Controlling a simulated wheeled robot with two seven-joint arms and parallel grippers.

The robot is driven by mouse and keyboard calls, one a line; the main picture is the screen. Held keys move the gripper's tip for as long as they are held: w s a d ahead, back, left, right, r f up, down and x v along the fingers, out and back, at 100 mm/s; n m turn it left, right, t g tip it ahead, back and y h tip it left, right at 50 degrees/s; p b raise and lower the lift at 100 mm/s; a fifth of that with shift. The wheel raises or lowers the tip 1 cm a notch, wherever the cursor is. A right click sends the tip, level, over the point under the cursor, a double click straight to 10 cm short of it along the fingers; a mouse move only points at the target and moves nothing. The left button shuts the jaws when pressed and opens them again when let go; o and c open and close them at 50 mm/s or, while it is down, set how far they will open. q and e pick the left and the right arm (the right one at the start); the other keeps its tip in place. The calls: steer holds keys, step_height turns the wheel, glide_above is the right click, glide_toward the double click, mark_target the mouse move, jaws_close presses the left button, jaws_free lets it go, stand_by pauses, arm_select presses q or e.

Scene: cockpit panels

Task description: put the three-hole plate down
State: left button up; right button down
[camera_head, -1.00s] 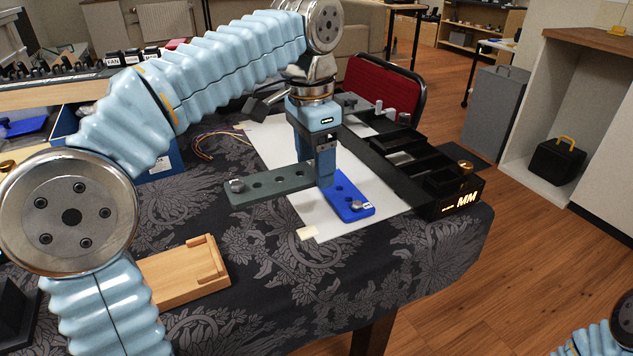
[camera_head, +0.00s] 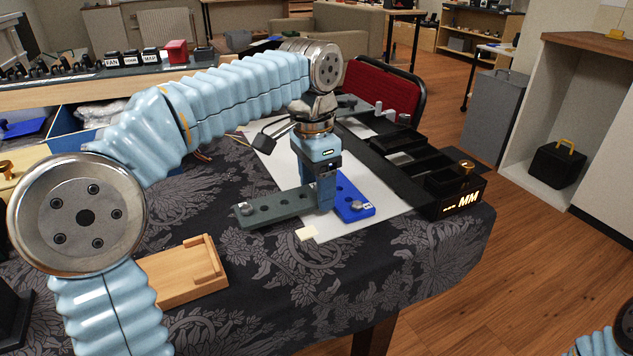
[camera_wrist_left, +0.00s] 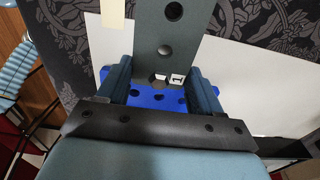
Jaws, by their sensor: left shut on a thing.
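A dark grey-green plate (camera_head: 273,206) with a row of holes and a silver bolt at its left end is in my left gripper (camera_head: 326,205). The gripper is shut on the plate's right end. In the left wrist view the plate (camera_wrist_left: 166,30) runs away from between the two fingers (camera_wrist_left: 160,88). A blue plate (camera_head: 345,194) with a silver bolt lies on the white sheet, just right of the gripper. In the left wrist view the blue plate (camera_wrist_left: 150,98) shows beneath the grey-green plate's end. I cannot tell whether the plates touch. My right gripper is out of view.
The white sheet (camera_head: 281,165) lies on a dark patterned cloth (camera_head: 290,290). A black compartment tray (camera_head: 440,205) stands right of the sheet. A wooden tray (camera_head: 180,278) lies at the front left.

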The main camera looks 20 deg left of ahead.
arm_select(q)
steer(key=shift+f, duration=0.15)
steer(key=o, duration=1.1)
steer(key=shift+o, duration=0.2)
step_height(320, 180, up, 13)
steer(key=p, duration=0.4)
steer(key=shift+s+a, duration=0.2)
steer(key=shift+s, duration=0.05)
